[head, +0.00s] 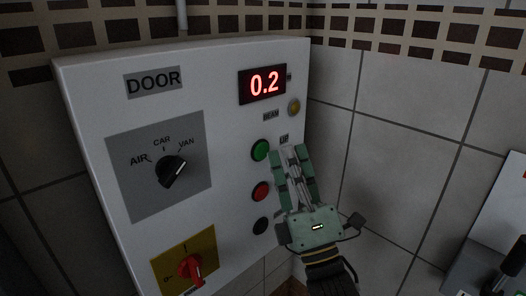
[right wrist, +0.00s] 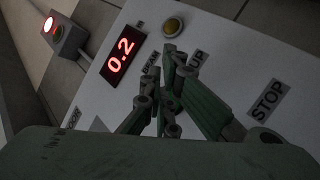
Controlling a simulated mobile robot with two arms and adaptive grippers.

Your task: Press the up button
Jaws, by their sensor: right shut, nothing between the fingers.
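The white control panel (head: 218,110) stands upright on the wall. Its green button (head: 260,150) is left of the label UP (head: 284,140), which also shows in the right wrist view (right wrist: 197,57). My right gripper (head: 291,149) is shut and empty, with its fingertips just right of the green button and below the label in the head view. I cannot tell whether the fingers touch the panel. My left gripper is not in view.
Below the green button are a red button (head: 261,191) and a black button (head: 260,226). A display (head: 263,84) reads 0.2, with a yellow lamp (head: 294,107) below right. A black dial (head: 172,171) and a red switch (head: 190,268) are on the panel's left. Tiled walls surround it.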

